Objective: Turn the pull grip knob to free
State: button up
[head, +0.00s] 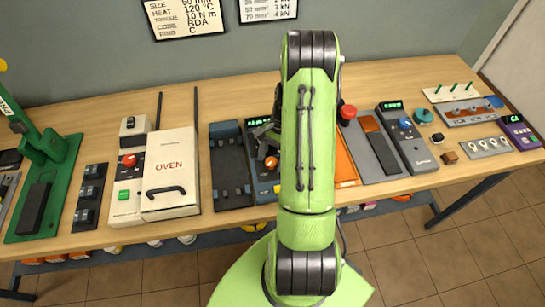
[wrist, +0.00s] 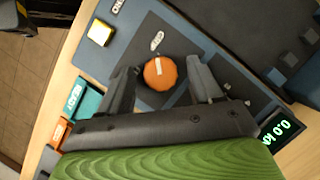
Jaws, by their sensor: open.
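The orange pull grip knob (wrist: 160,73) sits on a dark plate of the blue-grey tester (wrist: 104,62), with a short white mark on its top pointing toward a small white label above it. It also shows in the head view (head: 271,162), just left of my arm. My gripper (wrist: 160,70) is open, with one finger on each side of the knob. Gaps show between the knob and both fingers. In the head view my gripper (head: 262,132) is partly hidden by my arm. The label's lettering is too small to read surely.
A yellow button (wrist: 100,33) and a green display (wrist: 283,130) are on the same tester. The oven (head: 170,175) stands to the left. A red knob (head: 347,112) and another meter (head: 406,140) stand right of my arm.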

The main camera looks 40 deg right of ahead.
jog(key=c, duration=1)
jog(key=shift+c, duration=0.2)
jog(key=shift+n, duration=0.3)
jog(key=n, duration=0.2)
jog(key=n+g+h, duration=0.1)
jog(key=shift+w+n+g, duration=0.2)
jog(key=shift+n+g, duration=0.1)
jog(key=shift+n, duration=0.1)
jog(key=n+g+h+b, duration=0.1)
jog(key=n, duration=0.3)
jog(key=shift+a, duration=0.15)
jog(key=n, duration=0.2)
jog(key=n+g+h, duration=0.1)
jog(key=n, duration=0.2)
jog(key=shift+w+a+r+h, duration=0.1)
jog(key=shift+h, duration=0.2)
jog(key=n, duration=0.2)
jog(key=n+h, duration=0.1)
jog(key=n, duration=0.1)
jog(key=shift+a+h, duration=0.1)
jog(key=shift+h, duration=0.2)
jog(key=shift+n, duration=0.4)
jog(key=o, duration=1)
